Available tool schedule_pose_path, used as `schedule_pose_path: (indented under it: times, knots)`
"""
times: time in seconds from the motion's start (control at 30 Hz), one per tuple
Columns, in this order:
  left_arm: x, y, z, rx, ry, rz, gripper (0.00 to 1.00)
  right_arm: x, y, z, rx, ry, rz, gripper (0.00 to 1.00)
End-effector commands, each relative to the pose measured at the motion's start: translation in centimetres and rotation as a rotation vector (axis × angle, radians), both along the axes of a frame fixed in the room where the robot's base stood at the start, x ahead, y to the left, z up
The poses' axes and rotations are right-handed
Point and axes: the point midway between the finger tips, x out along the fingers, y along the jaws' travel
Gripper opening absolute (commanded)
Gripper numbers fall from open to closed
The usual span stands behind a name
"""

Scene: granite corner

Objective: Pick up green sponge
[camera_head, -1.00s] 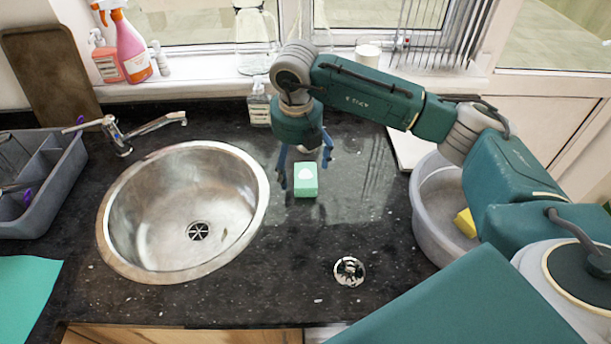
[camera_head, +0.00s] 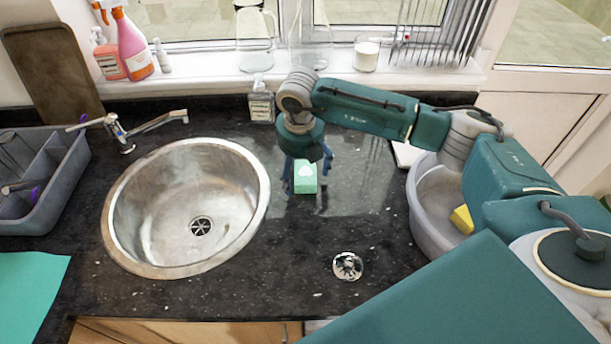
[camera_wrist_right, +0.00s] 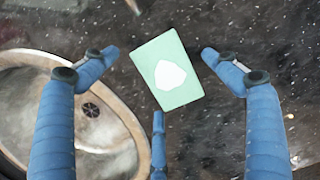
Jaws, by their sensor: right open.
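The green sponge (camera_head: 305,178) is a small block with a white patch on top. It lies on the dark granite counter just right of the sink. My right gripper (camera_head: 307,188) is over it, pointing down, and its fingers partly hide the sponge in the head view. In the right wrist view the sponge (camera_wrist_right: 167,70) lies tilted between the spread blue fingertips of the right gripper (camera_wrist_right: 160,75), with gaps on both sides. The right gripper is open and empty. My left gripper is not in view.
A round steel sink (camera_head: 186,208) is on the left. A grey tub (camera_head: 428,215) with a yellow sponge (camera_head: 462,219) stands on the right. A soap bottle (camera_head: 260,102) stands behind the gripper. A metal strainer (camera_head: 347,266) lies in front; the counter around it is mostly clear.

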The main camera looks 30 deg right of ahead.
Motion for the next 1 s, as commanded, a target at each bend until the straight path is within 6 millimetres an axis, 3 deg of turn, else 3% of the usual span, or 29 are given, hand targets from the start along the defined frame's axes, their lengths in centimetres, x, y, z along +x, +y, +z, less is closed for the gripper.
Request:
schedule_pose_path:
  times: [0.57,0.6,0.8,1.0]
  knots:
    - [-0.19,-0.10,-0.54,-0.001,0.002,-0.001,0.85,0.01,0.03,-0.31,0.000,0.000,0.000,0.86]
    - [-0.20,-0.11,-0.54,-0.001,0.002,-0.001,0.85,0.01,0.03,-0.31,0.000,0.000,0.000,0.84]
    - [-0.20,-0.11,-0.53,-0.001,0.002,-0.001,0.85,0.00,0.02,-0.33,0.000,0.000,0.000,0.46]
    - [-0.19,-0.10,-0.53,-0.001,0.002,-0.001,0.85,0.00,0.01,-0.34,0.000,0.000,0.000,0.45]
